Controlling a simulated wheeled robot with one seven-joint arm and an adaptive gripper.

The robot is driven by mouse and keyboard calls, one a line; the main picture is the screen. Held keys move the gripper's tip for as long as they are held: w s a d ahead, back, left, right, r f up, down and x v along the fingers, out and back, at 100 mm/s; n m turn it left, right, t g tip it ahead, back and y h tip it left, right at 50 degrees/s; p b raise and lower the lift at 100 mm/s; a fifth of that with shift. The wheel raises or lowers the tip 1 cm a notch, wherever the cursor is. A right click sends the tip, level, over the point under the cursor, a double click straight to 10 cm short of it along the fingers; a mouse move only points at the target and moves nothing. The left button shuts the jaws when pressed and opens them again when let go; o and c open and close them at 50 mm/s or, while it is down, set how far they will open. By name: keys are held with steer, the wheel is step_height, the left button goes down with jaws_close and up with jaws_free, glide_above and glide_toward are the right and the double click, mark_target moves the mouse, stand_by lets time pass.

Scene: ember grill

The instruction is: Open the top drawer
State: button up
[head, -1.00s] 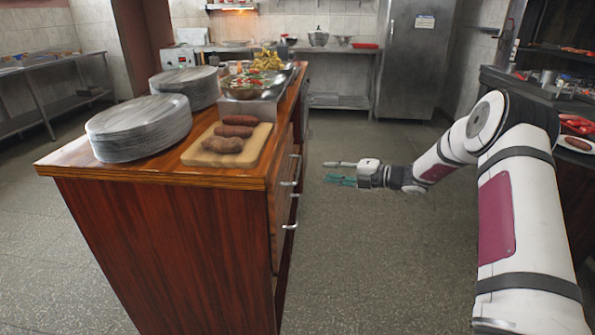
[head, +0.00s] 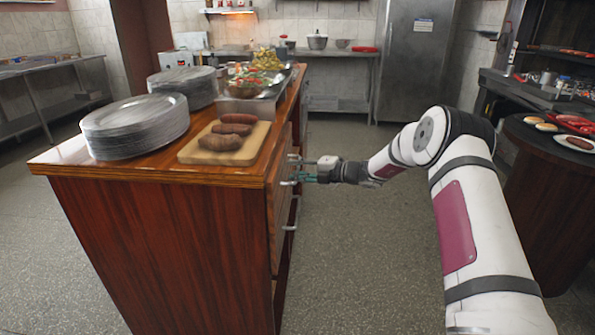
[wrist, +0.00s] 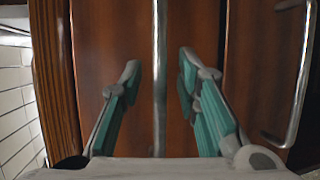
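The top drawer (wrist: 95,70) is a reddish-brown wooden front just under the counter's edge. It looks shut. Its metal bar handle (wrist: 160,60) runs up the middle of the wrist view, between the two fingers of my gripper (wrist: 158,82). The fingers are open, one on each side of the bar, with gaps to it. In the head view my gripper (head: 303,171) is level at the drawer side of the wooden counter, and it partly hides the top handle (head: 289,183).
A lower drawer's handle (head: 291,214) sits below; it also shows at the right of the wrist view (wrist: 296,90). Plates (head: 135,128) and a cutting board (head: 225,149) stand on the counter. The aisle floor (head: 370,235) is clear. A round dark table (head: 550,165) stands at right.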

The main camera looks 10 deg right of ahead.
jaws_close()
steer(key=s+d, duration=0.3)
steer(key=d, duration=0.8)
steer(key=s+d, duration=0.4)
steer(key=d, duration=0.8)
steer(key=shift+s, duration=0.2)
jaws_free()
